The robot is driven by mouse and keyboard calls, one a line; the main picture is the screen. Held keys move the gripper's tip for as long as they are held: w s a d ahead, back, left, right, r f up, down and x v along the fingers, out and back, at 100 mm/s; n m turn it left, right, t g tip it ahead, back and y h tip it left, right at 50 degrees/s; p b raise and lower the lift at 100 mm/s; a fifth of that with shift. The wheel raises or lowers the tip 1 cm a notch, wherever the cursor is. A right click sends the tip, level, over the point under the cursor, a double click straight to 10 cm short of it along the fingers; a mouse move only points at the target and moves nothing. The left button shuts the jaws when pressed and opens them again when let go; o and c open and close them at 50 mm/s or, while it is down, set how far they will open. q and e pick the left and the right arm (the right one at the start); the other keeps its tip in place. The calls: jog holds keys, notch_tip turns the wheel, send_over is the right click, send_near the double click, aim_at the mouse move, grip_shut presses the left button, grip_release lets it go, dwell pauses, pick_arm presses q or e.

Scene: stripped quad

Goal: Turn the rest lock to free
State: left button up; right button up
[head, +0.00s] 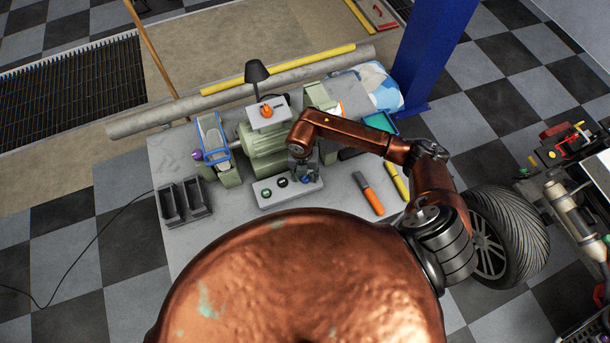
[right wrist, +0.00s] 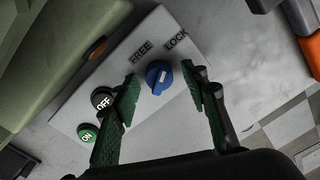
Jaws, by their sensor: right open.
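The rest lock is a blue knob (right wrist: 158,77) on a pale grey control panel (right wrist: 190,35), with the words FREE and LOCK printed beside it. A pale mark shows on the knob; I cannot tell surely which word it points to. My right gripper (right wrist: 161,80) is open, with one dark green finger on each side of the knob; contact is not clear. In the head view my right gripper (head: 303,172) is over the right end of the panel (head: 290,195) and hides most of the knob. My left gripper is not in view.
A black OFF button (right wrist: 103,98) and a green ON button (right wrist: 88,133) sit beside the left finger. The green grinder (head: 264,145) stands behind the panel. An orange-handled tool (head: 369,194) and a black tray (head: 184,204) lie on the grey bench (head: 230,215).

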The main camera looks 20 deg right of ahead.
jog(key=shift+c, duration=0.5)
grip_shut()
jog(key=n+b, duration=0.3)
jog(key=n, duration=0.2)
jog(key=shift+d+f+b, duration=0.1)
jog(key=shift+f+b, duration=0.05)
jog(key=shift+b, duration=0.25)
jog(key=n+b, duration=0.3)
jog(key=n, duration=0.1)
jog(key=shift+n, duration=0.3)
jog(key=shift+n+t+b, duration=0.3)
jog(key=shift+n+b, duration=0.5)
jog(key=shift+n, duration=0.4)
jog(key=shift+r, duration=0.2)
